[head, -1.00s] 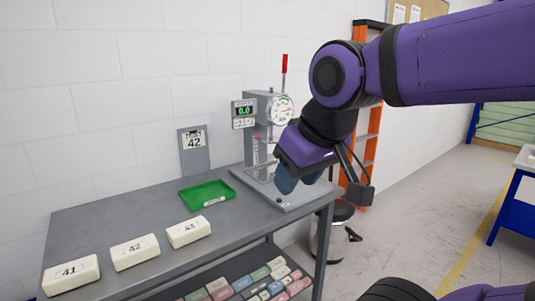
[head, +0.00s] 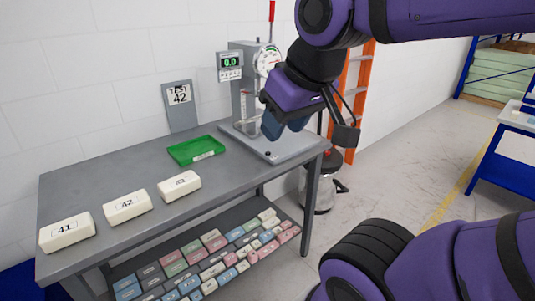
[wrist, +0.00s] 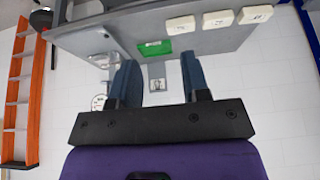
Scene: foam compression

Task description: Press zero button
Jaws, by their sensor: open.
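The compression tester stands at the back right of the grey table, with a grey base plate (head: 285,146), a round dial (head: 267,60) and a red-handled lever (head: 271,12). Its display box (head: 230,61) reads 0.0 in green, with a row of small buttons (head: 230,75) below it; their labels are too small to read. My gripper (head: 272,128) is in front of the tester column, above the base plate, and hides part of it. In the wrist view my gripper (wrist: 157,82) has its two blue fingers apart with nothing between them.
A green tray (head: 197,150) and foam blocks 41 (head: 67,232), 42 (head: 127,207) and 43 (head: 179,186) sit on the table (head: 110,165). A sign reading TEST 42 (head: 180,100) stands behind. Several coloured blocks fill the lower shelf. An orange ladder (head: 358,100) stands right.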

